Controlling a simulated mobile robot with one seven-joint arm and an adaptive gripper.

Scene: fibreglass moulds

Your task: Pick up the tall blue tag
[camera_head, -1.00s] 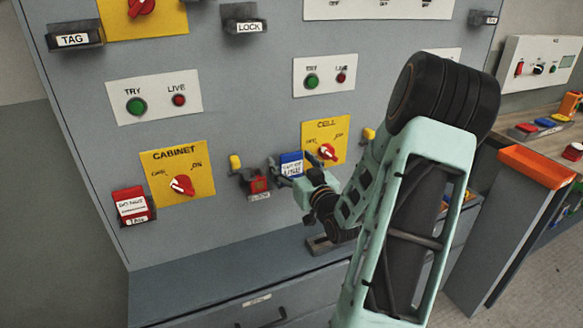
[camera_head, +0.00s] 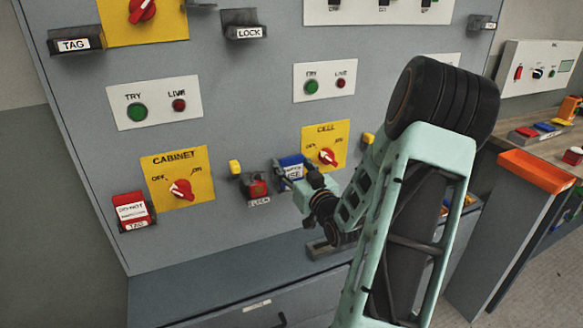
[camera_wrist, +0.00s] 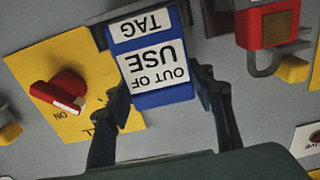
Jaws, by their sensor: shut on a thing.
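The tall blue tag (camera_head: 292,168) has a white label reading "OUT OF USE". It is at the lower middle of the grey panel, left of and below the CELL switch. In the wrist view the blue tag (camera_wrist: 160,98) appears upside down, its far end beside a dark holder marked TAG. My gripper (camera_head: 297,185) is at the tag in the head view. In the wrist view my gripper (camera_wrist: 168,90) has one finger on each side of the tag and is shut on it. Whether the tag is clear of its holder cannot be told.
A red padlock (camera_wrist: 265,25) on a LOCK holder is close beside the tag. The yellow CELL plate with its red knob (camera_wrist: 58,92) is on the other side. A red tag (camera_head: 131,209) hangs at the lower left. A grey ledge (camera_head: 200,285) runs below.

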